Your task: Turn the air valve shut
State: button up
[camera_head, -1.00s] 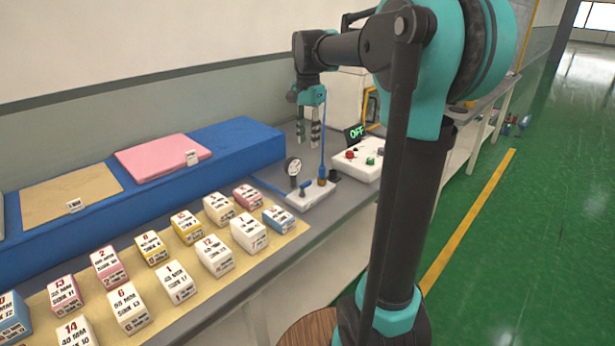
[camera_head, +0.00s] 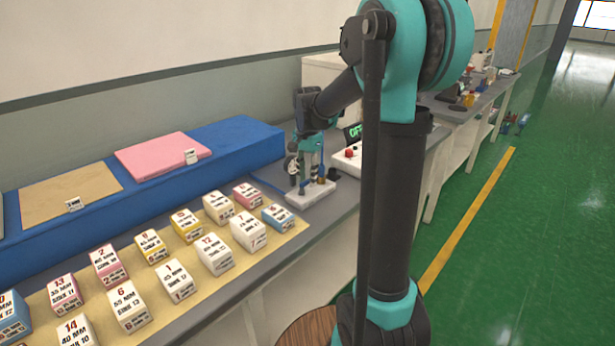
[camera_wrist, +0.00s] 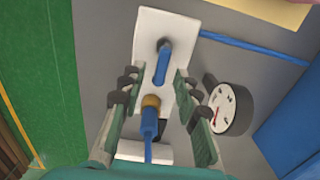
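The air valve is a white block (camera_wrist: 186,22) with a blue lever handle (camera_wrist: 162,62), a brass fitting and a blue hose (camera_wrist: 149,122). In the wrist view the handle lies roughly in line with the hose. My gripper (camera_wrist: 153,80) is open, with one finger on each side of the handle and fitting, apparently touching neither. In the head view my gripper (camera_head: 308,175) is low over the valve block (camera_head: 306,196) and partly hides the handle and gauge. The round pressure gauge (camera_wrist: 230,108) stands just right of my right finger in the wrist view.
A blue mattress (camera_head: 240,142) with pink and tan pads lies left of the valve. Several numbered boxes (camera_head: 215,255) stand on a tan mat in front. A control box (camera_head: 347,165) with a red button and an OFF display is to the right.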

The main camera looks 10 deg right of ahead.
grip_shut()
jog(key=shift+w+n, duration=0.1)
jog(key=shift+n, duration=0.2)
jog(key=n, duration=0.3)
jog(key=shift+w+a, duration=0.25)
jog(key=shift+a, duration=0.1)
jog(key=n, duration=0.4)
jog(key=shift+w+a, duration=0.2)
jog(key=shift+a, duration=0.2)
jog(key=n, duration=0.2)
jog(key=a+n, duration=0.1)
jog(key=n, duration=0.2)
jog(key=shift+a+n, duration=0.15)
jog(key=shift+n, duration=0.15)
jog(key=shift+s+a+n, duration=0.1)
jog(key=shift+a+n, duration=0.15)
jog(key=shift+n, duration=0.95)
jog(key=shift+s+a+n, duration=0.1)
jog(key=shift+a+n, duration=0.15)
jog(key=shift+n, duration=0.95)
